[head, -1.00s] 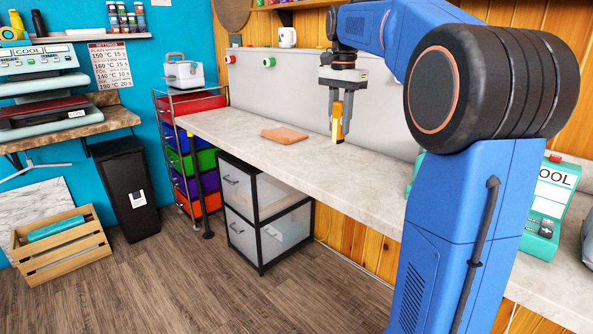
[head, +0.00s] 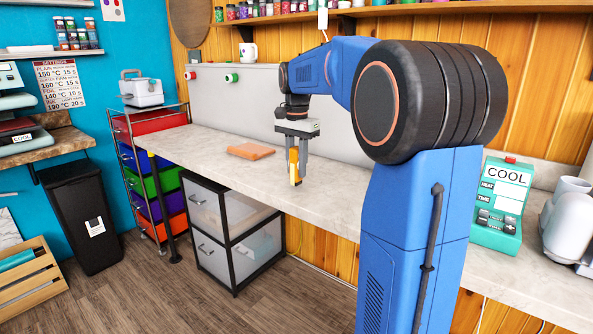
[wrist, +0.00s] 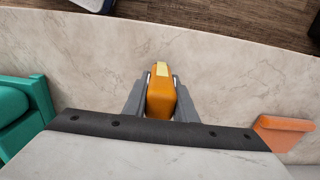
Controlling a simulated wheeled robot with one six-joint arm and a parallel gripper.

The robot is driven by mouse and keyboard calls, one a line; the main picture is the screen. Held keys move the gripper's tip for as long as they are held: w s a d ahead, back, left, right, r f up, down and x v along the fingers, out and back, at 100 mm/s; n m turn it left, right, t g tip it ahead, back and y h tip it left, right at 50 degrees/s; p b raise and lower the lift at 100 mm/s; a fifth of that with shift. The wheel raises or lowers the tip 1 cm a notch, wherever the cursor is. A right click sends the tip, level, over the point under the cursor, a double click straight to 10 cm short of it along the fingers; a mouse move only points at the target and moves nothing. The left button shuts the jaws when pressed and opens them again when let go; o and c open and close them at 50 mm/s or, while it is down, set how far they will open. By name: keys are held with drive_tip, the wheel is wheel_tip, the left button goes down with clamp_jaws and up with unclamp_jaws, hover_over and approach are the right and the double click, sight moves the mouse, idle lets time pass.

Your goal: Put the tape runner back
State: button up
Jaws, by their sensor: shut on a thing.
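The tape runner is an orange-yellow block with a pale yellow tip, shown in the wrist view (wrist: 161,97) and in the head view (head: 293,163). My gripper (head: 296,180) is shut on it, with one grey finger on each side in the wrist view (wrist: 161,88). It hangs pointing down over the pale marble worktop (head: 345,196). I cannot tell whether its lower end touches the worktop.
An orange folded pad (head: 251,151) lies on the worktop left of my gripper. A teal heat press marked COOL (head: 500,205) stands at the right. Drawer units (head: 240,225) stand below. A grey board (head: 240,95) backs the worktop.

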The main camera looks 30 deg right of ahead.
sight(297, 147)
drive_tip(key=shift+f, duration=0.65)
drive_tip(key=o, duration=1.1)
drive_tip(key=shift+f, duration=0.15)
wheel_tip(297, 147, up, 12)
drive_tip(key=shift+r, duration=0.15)
drive_tip(key=s+a+f+n+t, duration=0.1)
drive_tip(key=s+a+f+n, duration=0.3)
drive_tip(key=s+f, duration=0.4)
drive_tip(key=s+a+f+n+t, duration=0.2)
drive_tip(key=s+a+f+n, duration=0.3)
drive_tip(key=s+f, duration=0.3)
drive_tip(key=s+a+f+n+t, duration=0.1)
drive_tip(key=s+a+f+n, duration=0.4)
drive_tip(key=s, duration=0.9)
wheel_tip(297, 147, down, 4)
drive_tip(key=shift+s+a+t, duration=0.15)
drive_tip(key=shift+a+t, duration=0.25)
drive_tip(key=shift+a, duration=0.55)
